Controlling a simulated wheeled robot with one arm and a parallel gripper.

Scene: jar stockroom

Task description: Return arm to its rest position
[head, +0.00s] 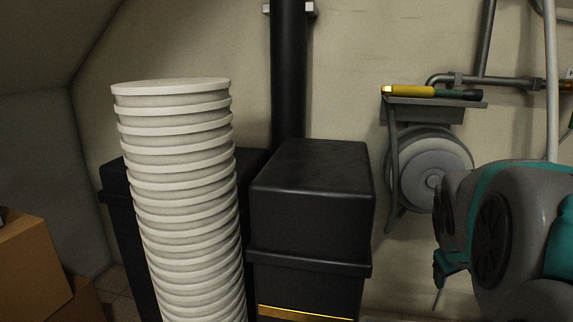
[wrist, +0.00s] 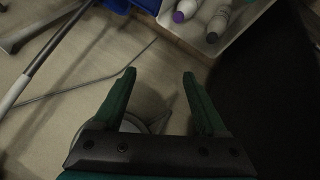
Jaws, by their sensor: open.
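My gripper (wrist: 159,74) shows in the wrist view with its two green fingers spread apart. The grey and teal links of my arm stand at the right edge of the head view, partly cut off by the frame. In the head view I cannot make out the fingers clearly.
A tall white ribbed stack (head: 185,180) stands in front of black boxes (head: 310,200). A wall shelf (head: 430,103) holds a yellow-handled tool (head: 408,91) above a round reel (head: 430,170). A white bin (wrist: 190,42) holds bottles (wrist: 186,10). Cardboard boxes (head: 30,260) are at left.

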